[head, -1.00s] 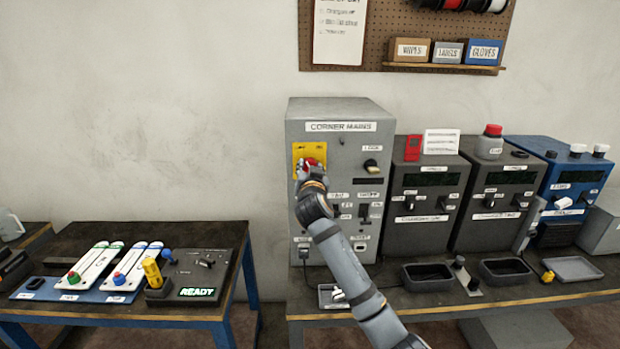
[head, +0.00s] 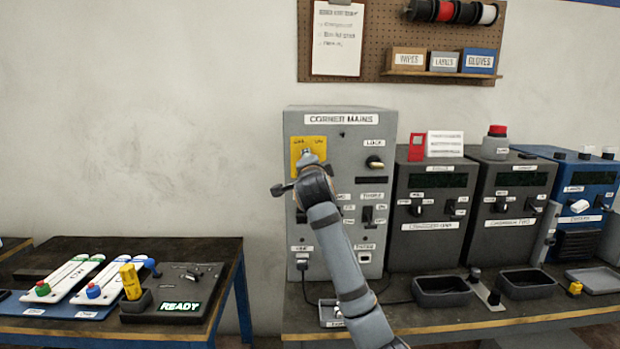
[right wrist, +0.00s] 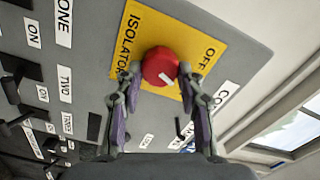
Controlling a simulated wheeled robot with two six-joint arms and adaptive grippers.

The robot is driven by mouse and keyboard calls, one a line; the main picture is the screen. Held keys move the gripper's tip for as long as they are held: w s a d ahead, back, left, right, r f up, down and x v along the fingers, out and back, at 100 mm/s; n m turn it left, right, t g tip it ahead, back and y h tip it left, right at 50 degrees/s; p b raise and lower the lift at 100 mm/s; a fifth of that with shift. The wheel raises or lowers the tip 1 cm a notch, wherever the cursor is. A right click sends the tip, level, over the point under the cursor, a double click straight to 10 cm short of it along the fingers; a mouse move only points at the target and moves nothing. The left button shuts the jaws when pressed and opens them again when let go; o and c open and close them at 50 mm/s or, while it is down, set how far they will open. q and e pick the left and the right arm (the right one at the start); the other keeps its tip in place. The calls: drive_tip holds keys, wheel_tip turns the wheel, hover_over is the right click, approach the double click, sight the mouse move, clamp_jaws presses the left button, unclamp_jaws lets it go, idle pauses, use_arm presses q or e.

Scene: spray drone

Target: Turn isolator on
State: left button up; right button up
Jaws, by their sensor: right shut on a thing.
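The grey CORNER MAINS cabinet (head: 345,150) stands on the right bench. Its yellow isolator plate (head: 298,146) is at the upper left of its front and is partly covered by my right gripper (head: 308,158). In the right wrist view, the round red isolator knob (right wrist: 160,66) with a white mark sits on the yellow plate (right wrist: 133,28), which reads ISOLATOR and OFF. The white mark points to the lower right in that view. My right gripper (right wrist: 160,76) is shut on the knob, a finger on each side. My left gripper is not in view.
A lock key (head: 375,163) and several switches are on the cabinet front. Two dark chargers (head: 430,235) and a blue unit stand to the right. Black trays (head: 443,290) lie in front. A lower bench with a READY panel (head: 180,306) is at left.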

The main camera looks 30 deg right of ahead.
drive_tip(key=shift+f+m+b, duration=0.2)
drive_tip(key=shift+m+b, duration=1.9)
drive_tip(key=o, duration=1.2)
drive_tip(key=shift+r, duration=0.1)
drive_tip(key=v, duration=1.2)
